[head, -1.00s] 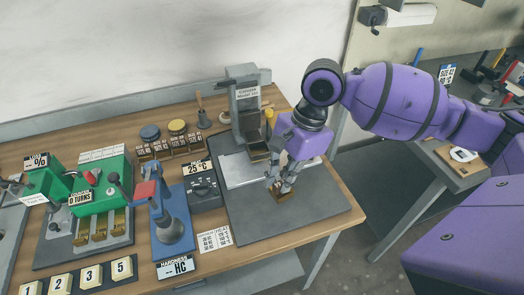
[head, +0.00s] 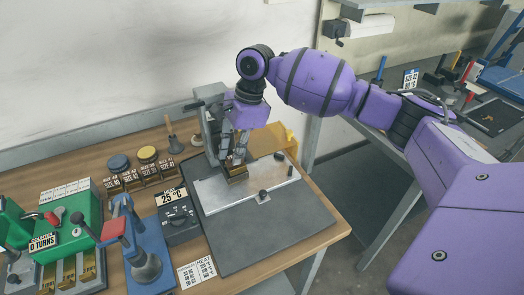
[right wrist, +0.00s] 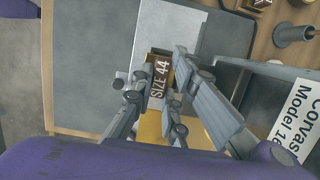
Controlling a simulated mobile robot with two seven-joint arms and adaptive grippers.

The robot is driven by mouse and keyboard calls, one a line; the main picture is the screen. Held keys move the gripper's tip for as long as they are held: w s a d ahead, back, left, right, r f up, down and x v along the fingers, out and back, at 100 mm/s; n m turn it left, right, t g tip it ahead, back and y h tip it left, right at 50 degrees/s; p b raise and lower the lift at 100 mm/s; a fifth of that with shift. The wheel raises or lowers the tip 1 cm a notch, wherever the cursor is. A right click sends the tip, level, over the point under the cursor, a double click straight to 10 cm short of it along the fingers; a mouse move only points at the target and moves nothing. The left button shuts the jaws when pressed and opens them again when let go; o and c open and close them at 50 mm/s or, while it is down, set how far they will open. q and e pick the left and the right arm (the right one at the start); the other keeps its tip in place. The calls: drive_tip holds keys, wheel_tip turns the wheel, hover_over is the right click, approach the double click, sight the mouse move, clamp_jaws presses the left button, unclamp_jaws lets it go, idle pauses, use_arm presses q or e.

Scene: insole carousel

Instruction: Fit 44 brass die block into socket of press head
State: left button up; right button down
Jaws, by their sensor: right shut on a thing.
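My right gripper (head: 236,166) is shut on the brass die block (head: 237,178), which sits low between its fingers over the light metal plate (head: 226,194) at the press. In the right wrist view the block (right wrist: 158,82) shows a dark face marked "SIZE 44" between the fingers (right wrist: 156,92). The grey press (head: 213,112) stands upright right behind the gripper. Its head and socket are largely hidden by my gripper, so I cannot tell how the block lines up with the socket. The press's "Model" label (right wrist: 300,112) shows in the right wrist view. My left gripper is not in view.
A dark grey mat (head: 270,235) lies clear in front of the press. A small black knob (head: 263,195) stands on the plate's edge. Left are a temperature box (head: 179,220), a blue hardness tester (head: 148,265), a green machine (head: 62,235) and a labelled rack (head: 140,180).

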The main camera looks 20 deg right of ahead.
drive_tip(key=shift+w+r, duration=0.2)
drive_tip(key=shift+w, duration=0.5)
wheel_tip(320, 180, down, 4)
drive_tip(key=shift+r, duration=0.25)
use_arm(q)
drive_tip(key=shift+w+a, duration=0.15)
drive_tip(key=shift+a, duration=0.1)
use_arm(e)
drive_tip(key=c, duration=1.7)
unclamp_jaws()
drive_tip(key=shift+f, duration=0.15)
drive_tip(key=shift+c, duration=0.2)
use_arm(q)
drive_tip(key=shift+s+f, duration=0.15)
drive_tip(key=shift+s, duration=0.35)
use_arm(e)
drive_tip(key=shift+s, duration=0.1)
